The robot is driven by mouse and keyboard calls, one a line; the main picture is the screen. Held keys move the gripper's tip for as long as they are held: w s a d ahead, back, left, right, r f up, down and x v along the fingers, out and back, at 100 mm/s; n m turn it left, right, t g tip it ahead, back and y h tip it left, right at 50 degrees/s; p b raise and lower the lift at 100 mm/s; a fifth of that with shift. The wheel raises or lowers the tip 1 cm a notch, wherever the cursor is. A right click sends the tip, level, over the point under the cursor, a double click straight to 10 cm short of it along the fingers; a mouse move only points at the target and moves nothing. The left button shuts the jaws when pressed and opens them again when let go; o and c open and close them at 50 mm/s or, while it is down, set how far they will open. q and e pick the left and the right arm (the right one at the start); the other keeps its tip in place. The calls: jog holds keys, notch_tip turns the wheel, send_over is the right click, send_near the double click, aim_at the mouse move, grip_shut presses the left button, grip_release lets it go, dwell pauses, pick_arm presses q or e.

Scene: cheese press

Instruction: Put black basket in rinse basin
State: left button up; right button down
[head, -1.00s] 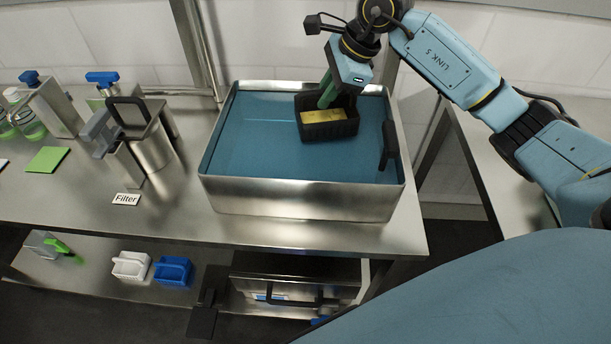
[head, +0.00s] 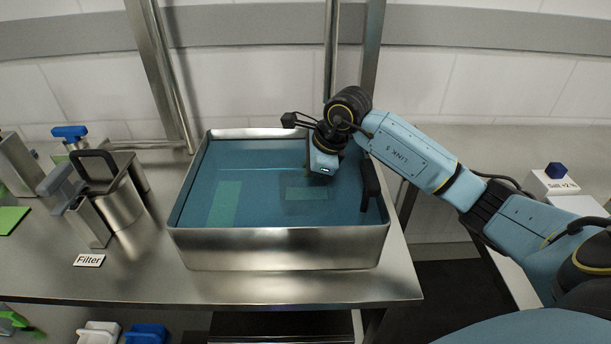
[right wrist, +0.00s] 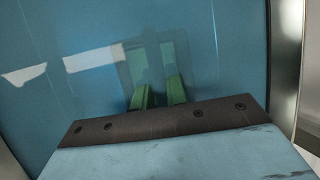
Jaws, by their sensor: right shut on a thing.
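The rinse basin (head: 280,250) is a steel tub of blue water on the bench. The black basket (head: 305,208) shows only as a faint dark shape under the water, in the basin's right half. A paler patch (head: 306,193) shows inside it. My right gripper (right wrist: 160,97) reaches down into the water. Its green fingers are close together and shut on the basket, whose faint outline surrounds them in the right wrist view. The fingertips are blurred by the water, and I cannot tell whether the basket touches the bottom. My left gripper is not in view.
A black handle (head: 370,185) stands at the basin's right wall. A steel filter unit (head: 115,200) with a "Filter" label (head: 89,260) stands to the left. Steel posts (head: 160,75) rise behind the basin. A white box with a blue knob (head: 553,182) is at far right.

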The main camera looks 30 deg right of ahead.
jog(key=c, duration=1.8)
grip_release()
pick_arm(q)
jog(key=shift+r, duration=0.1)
pick_arm(e)
jog(key=o, duration=0.4)
jog(key=shift+r, duration=0.1)
